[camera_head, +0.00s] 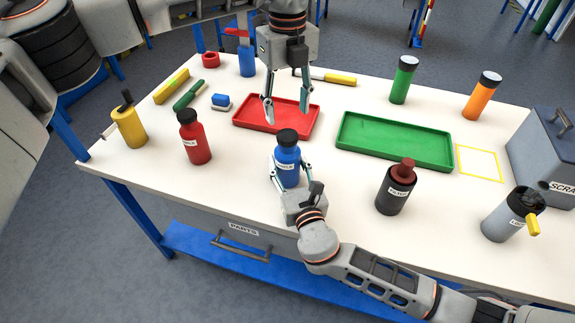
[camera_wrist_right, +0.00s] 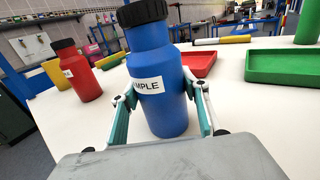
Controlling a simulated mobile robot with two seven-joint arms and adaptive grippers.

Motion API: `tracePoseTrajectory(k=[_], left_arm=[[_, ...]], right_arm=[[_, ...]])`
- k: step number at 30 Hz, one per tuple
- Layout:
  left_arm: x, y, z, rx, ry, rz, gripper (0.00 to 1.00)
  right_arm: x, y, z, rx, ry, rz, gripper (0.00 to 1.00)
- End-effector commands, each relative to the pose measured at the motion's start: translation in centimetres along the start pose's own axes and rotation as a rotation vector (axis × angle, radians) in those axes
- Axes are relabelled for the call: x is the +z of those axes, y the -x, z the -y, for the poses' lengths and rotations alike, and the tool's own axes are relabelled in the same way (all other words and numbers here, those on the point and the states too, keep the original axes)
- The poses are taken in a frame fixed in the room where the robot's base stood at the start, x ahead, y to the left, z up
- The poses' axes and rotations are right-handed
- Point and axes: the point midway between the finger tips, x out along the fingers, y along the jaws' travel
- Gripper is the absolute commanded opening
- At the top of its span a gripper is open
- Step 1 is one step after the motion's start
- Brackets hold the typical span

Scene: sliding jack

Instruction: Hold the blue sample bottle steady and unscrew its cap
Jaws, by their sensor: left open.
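The blue sample bottle (camera_head: 287,168) with its black cap (camera_head: 287,137) stands upright near the table's front edge. My right gripper (camera_head: 291,172) reaches in from the front, with one finger on each side of the bottle's body. My left gripper (camera_head: 287,112) points down, open and empty, above the red tray, behind and higher than the cap.
A red tray (camera_head: 240,125) lies behind the blue bottle, a green tray (camera_head: 395,142) right of it. A red bottle (camera_head: 195,142) stands left, a dark bottle (camera_head: 393,192) right. A grey scrap bin (camera_head: 540,150) and a grey canister (camera_head: 503,220) stand at the right.

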Motion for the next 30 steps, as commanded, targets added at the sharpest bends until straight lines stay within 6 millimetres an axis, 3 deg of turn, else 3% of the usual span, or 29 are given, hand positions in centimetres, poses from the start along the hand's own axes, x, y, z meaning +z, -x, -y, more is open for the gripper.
tracePoseTrajectory(k=[1, 4, 9, 14, 30], left_arm=[[0.00, 0.00, 0.00, 0.000, 0.000, 0.000, 0.49], [0.00, -0.01, 0.00, 0.000, 0.000, 0.000, 0.49], [0.00, 0.00, 0.00, 0.000, -0.042, 0.000, 0.49], [0.00, 0.00, 0.00, 0.000, -0.224, 0.000, 0.49], [0.00, 0.00, 0.02, 0.000, -1.221, 0.001, 0.49]], right_arm=[[-0.02, 0.01, 0.01, 0.000, 0.000, 0.000, 0.24], [-0.02, 0.01, 0.02, 0.000, 0.000, 0.000, 0.00], [-0.03, 0.02, 0.03, 0.000, 0.001, 0.000, 0.00], [-0.03, 0.02, 0.03, 0.000, 0.001, 0.000, 0.00], [-0.04, 0.02, 0.05, -0.001, 0.001, -0.001, 0.00]])
